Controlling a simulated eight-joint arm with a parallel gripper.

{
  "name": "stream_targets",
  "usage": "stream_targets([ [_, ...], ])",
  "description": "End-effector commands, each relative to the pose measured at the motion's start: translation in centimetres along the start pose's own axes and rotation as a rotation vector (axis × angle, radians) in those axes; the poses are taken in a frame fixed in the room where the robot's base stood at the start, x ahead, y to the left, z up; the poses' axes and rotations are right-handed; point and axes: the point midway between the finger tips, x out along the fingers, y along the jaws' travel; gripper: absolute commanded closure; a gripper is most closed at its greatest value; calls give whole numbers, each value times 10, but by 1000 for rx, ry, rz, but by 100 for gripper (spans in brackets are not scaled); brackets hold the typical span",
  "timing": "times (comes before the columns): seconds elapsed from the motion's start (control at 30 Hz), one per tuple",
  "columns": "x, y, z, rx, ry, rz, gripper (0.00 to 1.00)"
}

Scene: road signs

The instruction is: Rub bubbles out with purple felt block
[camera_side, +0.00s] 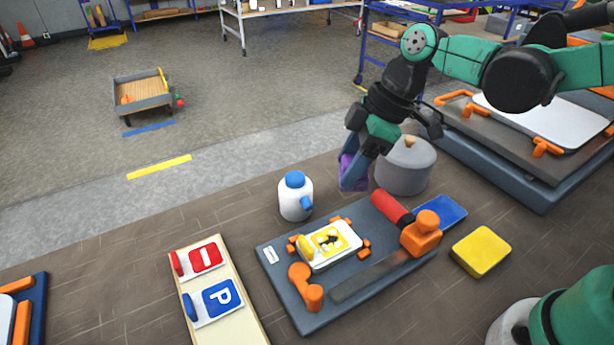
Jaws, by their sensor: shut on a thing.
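My gripper (357,162) is shut on the purple felt block (352,174) and holds it in the air, above and beyond the back edge of the dark board. A white sign plate with a yellow face and black figure (330,241) lies on the board between orange clamps. A yellow piece (305,246) sits at its left edge. Any bubbles on the sign are too small to make out. Part of the felt block is hidden by the gripper fingers.
The dark board (293,318) also carries a red roller (391,208) and an orange-ended bar. A white bottle with blue cap (295,198), grey lidded pot (405,168), yellow block (481,251) and tray with red and blue signs (240,325) stand around it.

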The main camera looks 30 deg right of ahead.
Motion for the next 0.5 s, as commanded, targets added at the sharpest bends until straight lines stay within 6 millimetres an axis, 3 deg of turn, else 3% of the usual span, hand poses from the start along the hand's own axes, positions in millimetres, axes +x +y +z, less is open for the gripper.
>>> stream_targets([
  [0.2, 23, -33, -12, -391, -1, -163, 91],
  [0.5, 42, -42, -7, -499, -2, -206, 91],
])
